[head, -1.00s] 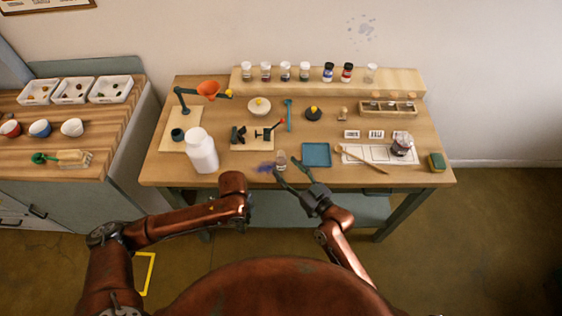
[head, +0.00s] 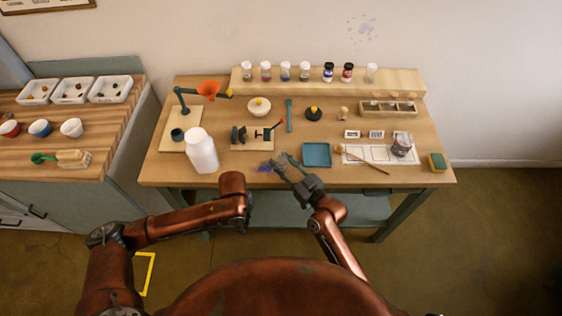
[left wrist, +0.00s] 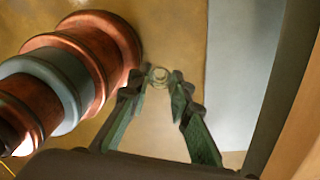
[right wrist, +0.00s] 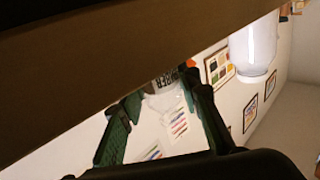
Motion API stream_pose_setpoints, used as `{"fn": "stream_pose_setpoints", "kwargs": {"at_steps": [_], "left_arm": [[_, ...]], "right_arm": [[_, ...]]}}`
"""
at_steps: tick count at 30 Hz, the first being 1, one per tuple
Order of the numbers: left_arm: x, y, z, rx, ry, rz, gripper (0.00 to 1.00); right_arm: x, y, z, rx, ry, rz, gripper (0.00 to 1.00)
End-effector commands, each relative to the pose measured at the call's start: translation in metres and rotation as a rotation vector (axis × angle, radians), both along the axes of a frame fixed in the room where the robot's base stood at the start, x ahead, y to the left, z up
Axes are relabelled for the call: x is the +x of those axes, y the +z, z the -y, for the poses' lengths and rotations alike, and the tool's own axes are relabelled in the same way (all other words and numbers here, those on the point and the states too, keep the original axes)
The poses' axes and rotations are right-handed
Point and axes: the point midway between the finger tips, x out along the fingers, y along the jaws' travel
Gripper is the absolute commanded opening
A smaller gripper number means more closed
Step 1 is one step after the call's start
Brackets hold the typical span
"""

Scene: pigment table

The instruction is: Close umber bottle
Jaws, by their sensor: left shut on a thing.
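In the head view my right gripper (head: 286,163) is at the front edge of the table, largely covering the bottle. In the head view the left fingers are hidden by my arm.
A white bottle (head: 202,152) stands left of my right gripper on the table. A blue tray (head: 317,154) lies just right of it. A blue smudge (head: 264,168) shows beside the fingers. Several jars stand along the raised back shelf (head: 415,86).

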Motion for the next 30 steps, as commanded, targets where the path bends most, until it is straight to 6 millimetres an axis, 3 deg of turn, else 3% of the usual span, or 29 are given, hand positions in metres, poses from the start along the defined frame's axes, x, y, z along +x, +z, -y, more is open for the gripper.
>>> {"fn": "stream_pose_setpoints", "kwargs": {"at_steps": [11,22,28,30], "left_arm": [[0.0,0.0,0.0,0.0,0.0,0.0,0.07],[0.0,0.002,0.0,0.0,0.0,0.001,0.07],[0.0,0.011,0.0,0.0,0.0,0.004,0.07],[0.001,0.015,0.0,0.0,0.0,0.005,0.07]], "right_arm": [[0.0,0.0,0.0,0.0,0.0,0.0,0.04],[0.0,0.007,0.0,0.001,0.0,0.002,0.04],[0.0,0.034,0.0,0.002,0.0,0.005,0.04],[-0.008,0.045,0.005,0.001,-0.001,0.004,0.04]]}}
